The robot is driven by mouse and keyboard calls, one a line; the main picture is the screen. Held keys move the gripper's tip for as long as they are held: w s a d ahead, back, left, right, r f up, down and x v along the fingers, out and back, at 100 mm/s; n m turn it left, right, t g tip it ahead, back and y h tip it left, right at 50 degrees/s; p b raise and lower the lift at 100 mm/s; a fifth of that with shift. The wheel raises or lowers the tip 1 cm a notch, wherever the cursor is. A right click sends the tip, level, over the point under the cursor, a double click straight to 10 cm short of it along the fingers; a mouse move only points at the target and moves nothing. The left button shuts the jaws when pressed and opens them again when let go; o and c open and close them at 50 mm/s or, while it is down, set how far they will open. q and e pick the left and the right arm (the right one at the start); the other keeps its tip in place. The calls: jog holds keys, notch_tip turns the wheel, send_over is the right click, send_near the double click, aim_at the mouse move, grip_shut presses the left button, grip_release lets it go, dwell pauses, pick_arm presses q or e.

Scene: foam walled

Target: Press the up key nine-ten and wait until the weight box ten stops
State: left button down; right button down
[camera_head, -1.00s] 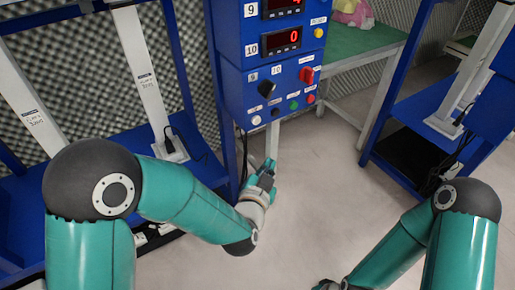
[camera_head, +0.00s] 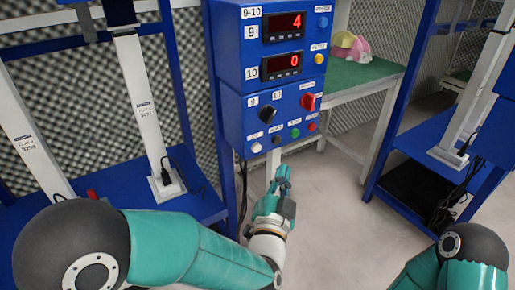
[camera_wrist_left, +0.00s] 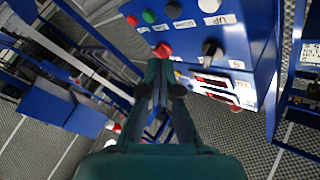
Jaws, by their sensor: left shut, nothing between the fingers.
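The blue control panel (camera_head: 272,112) carries the 9-10 label. Its display 9 (camera_head: 284,26) reads 4 and its display 10 (camera_head: 281,66) reads 0. The white up key (camera_head: 256,147) is at the lower left of the panel; in the left wrist view it shows at the top edge (camera_wrist_left: 208,5), above an UP label. My left gripper (camera_head: 284,174) is shut and empty, just below the panel's bottom edge, apart from the keys. In the left wrist view its fingers (camera_wrist_left: 160,88) are near the red button. My right gripper is out of view. I cannot identify weight box ten.
Black, green and red buttons (camera_head: 295,133) sit right of the white key, with a black selector (camera_head: 267,112) and a red switch (camera_head: 307,102) above. Blue frames stand left and right. A green-topped table (camera_head: 365,73) is behind. The floor between is clear.

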aim_at(256, 147)
pick_arm(q)
jog(key=w+a, duration=0.4)
jog(key=w, duration=0.2)
jog(key=shift+a, duration=0.15)
dwell(1.4)
jog(key=shift+w+a, duration=0.25)
